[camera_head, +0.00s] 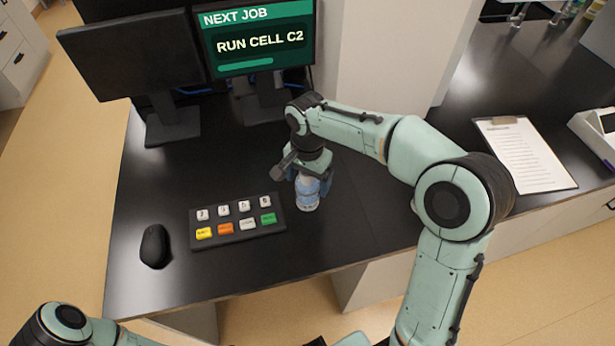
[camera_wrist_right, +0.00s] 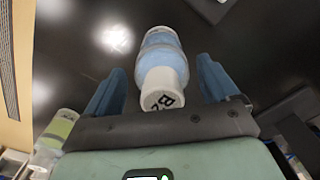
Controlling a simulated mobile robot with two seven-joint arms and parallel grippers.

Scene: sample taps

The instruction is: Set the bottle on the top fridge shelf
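The bottle (camera_head: 308,193) is a small blue, clear-sided one, upright on the black desk just right of the button box. In the right wrist view the bottle (camera_wrist_right: 163,52) has a white cap with dark lettering, only partly readable. My right gripper (camera_head: 313,186) is over it, pointing down. In the right wrist view its blue fingers (camera_wrist_right: 160,75) stand on either side of the bottle, with a narrow gap on each side, so it looks open around it. My left gripper is out of view; only part of that arm shows at lower left. No fridge or shelf is seen.
The button box (camera_head: 237,222) with coloured keys is close left of the bottle, and a mouse (camera_head: 155,246) lies farther left. Two monitors (camera_head: 258,38) stand behind. A clipboard (camera_head: 524,154) lies at right. A pale pillar (camera_head: 385,65) rises behind my right arm.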

